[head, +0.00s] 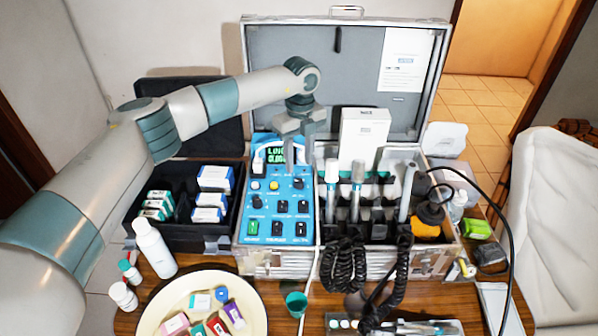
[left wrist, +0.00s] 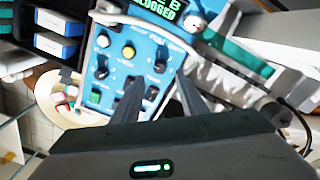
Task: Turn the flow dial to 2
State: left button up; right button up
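The blue control panel (head: 279,222) stands in the open metal case, with a lit green display and several knobs and switches. A black knob (head: 298,183) sits at its upper right, and another black knob (head: 257,202) at its left. The labels are too small to tell which is the flow dial, or its setting. My left gripper (head: 296,158) is above the panel's upper right part, fingers pointing down. In the left wrist view its two dark fingers (left wrist: 160,84) are apart with nothing between them, near a black knob (left wrist: 160,66). My right gripper is not in view.
Handpieces (head: 357,185) with coiled black cords and a white box (head: 363,138) stand right of the panel. A black bin (head: 187,235) with small boxes is at the left. A white bottle (head: 154,247), a round tray (head: 159,297) and a green cup (head: 296,303) are in front.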

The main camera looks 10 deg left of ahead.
aim_at(299, 181)
pick_arm(q)
notch_tip(299, 181, down, 7)
jog(key=shift+r+p, duration=0.1)
jog(key=shift+p, duration=0.85)
grip_shut()
